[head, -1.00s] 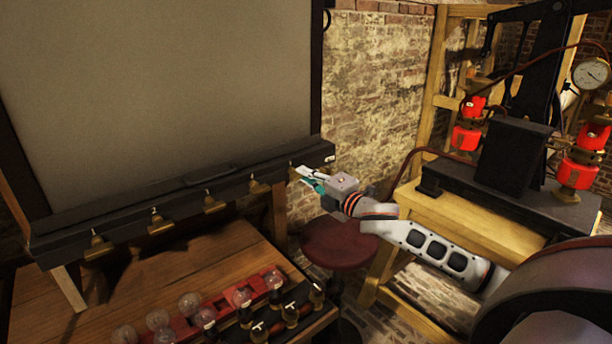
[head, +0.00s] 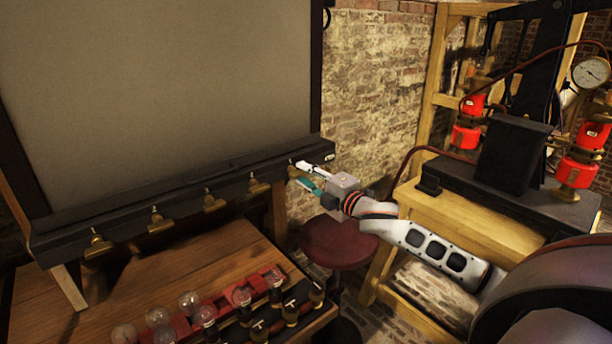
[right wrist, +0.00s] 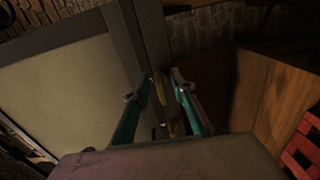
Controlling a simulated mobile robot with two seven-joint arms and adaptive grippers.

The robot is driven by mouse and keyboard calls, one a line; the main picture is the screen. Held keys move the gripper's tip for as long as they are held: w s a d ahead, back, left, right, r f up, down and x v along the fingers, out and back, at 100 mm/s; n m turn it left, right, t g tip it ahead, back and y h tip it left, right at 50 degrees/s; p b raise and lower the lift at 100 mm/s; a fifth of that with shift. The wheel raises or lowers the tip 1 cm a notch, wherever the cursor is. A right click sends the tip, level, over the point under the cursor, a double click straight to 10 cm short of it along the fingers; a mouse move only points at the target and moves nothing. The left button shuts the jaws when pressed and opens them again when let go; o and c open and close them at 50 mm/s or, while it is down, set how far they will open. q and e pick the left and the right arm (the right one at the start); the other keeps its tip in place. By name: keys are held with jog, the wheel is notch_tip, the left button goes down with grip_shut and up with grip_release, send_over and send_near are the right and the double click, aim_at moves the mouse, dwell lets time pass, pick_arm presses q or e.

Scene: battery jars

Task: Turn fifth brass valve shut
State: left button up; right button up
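A row of several brass valves hangs along the front of the dark ledge (head: 130,200) below the large grey panel. Four show clearly in the head view, from the nearest valve (head: 97,244) to the fourth valve (head: 257,184). The fifth brass valve (head: 293,171), at the far right end, is partly hidden by my right gripper (head: 303,175). That gripper is open, its fingers spread. In the right wrist view, the brass valve (right wrist: 161,88) shows between the two open fingers (right wrist: 157,98); contact cannot be told. My left gripper is out of view.
A wooden table (head: 180,270) below the ledge holds a red rack (head: 180,322) of glass bulbs and a dark row of fittings. A round dark red stool (head: 338,243) stands below my right gripper. A wooden bench (head: 470,220) with black-and-red apparatus stands at right.

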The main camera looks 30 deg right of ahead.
jog(key=s+d, duration=0.1)
jog(key=s, duration=1.1)
dwell(0.4)
dwell(0.5)
